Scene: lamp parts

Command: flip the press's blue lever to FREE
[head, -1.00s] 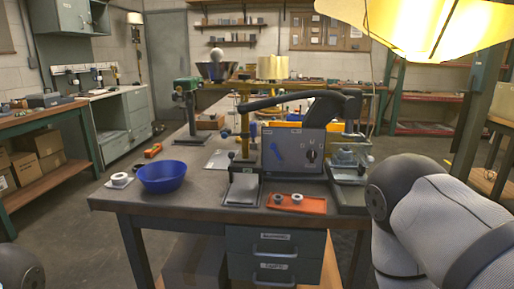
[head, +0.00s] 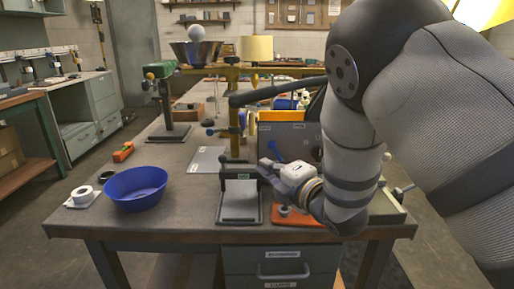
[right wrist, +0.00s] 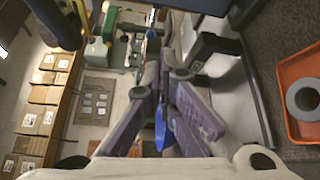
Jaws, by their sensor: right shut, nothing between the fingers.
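The press's grey panel (head: 297,134) stands on the bench at centre right, partly hidden by my right arm. In the right wrist view the closed fingers (right wrist: 164,112) fill the middle. A narrow blue piece shows by them; I cannot tell whether it is the lever or whether they touch. My left gripper is out of view.
A blue bowl (head: 136,190) and a white ring on a pad (head: 82,197) are at the bench's left. An orange tray (head: 292,217) lies under my right wrist. A black-framed plate (head: 240,200) stands beside it. A green drill stand (head: 166,100) is further back.

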